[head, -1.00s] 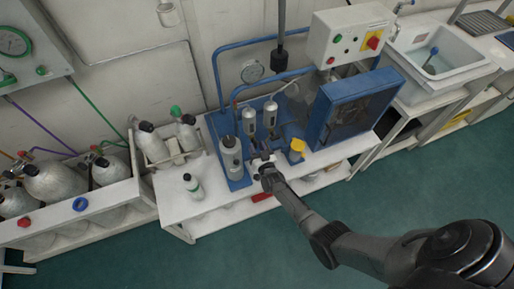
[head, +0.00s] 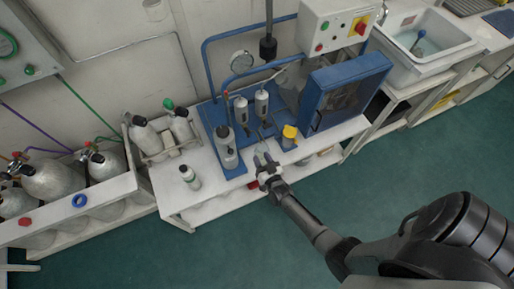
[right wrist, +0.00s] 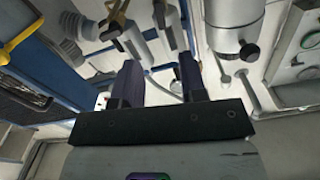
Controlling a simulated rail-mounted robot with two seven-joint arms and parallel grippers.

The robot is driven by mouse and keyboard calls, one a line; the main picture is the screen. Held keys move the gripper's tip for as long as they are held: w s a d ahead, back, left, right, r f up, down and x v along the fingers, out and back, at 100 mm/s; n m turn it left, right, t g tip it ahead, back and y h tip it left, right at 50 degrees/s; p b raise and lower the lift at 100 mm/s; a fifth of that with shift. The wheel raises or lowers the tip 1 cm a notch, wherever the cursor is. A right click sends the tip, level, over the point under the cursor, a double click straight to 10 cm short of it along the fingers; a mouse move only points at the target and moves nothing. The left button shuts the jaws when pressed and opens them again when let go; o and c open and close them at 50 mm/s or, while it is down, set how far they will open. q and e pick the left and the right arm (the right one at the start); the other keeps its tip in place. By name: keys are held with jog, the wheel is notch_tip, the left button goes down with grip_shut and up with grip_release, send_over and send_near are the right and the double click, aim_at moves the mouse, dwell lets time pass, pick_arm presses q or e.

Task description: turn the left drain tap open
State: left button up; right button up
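Two silver filter cylinders hang side by side on the blue air panel in the head view: the left filter (head: 241,109) and the right filter (head: 261,103). Their drain taps below are too small there to tell their handle positions. My right gripper (head: 264,159) is open and empty, in front of and below the filters, apart from them. In the right wrist view its two fingers (right wrist: 158,84) stand apart with nothing between them. Metal fittings (right wrist: 130,38) show beyond the fingertips; I cannot tell which is the left drain tap. My left gripper is out of view.
A grey canister (head: 226,147) stands left of the filters, and a yellow-topped item (head: 289,136) to their right. A blue-framed unit (head: 345,93) stands further right. A small bottle (head: 189,177) stands on the white bench (head: 213,189). The floor in front is clear.

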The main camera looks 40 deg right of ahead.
jog(key=shift+v, duration=1.2)
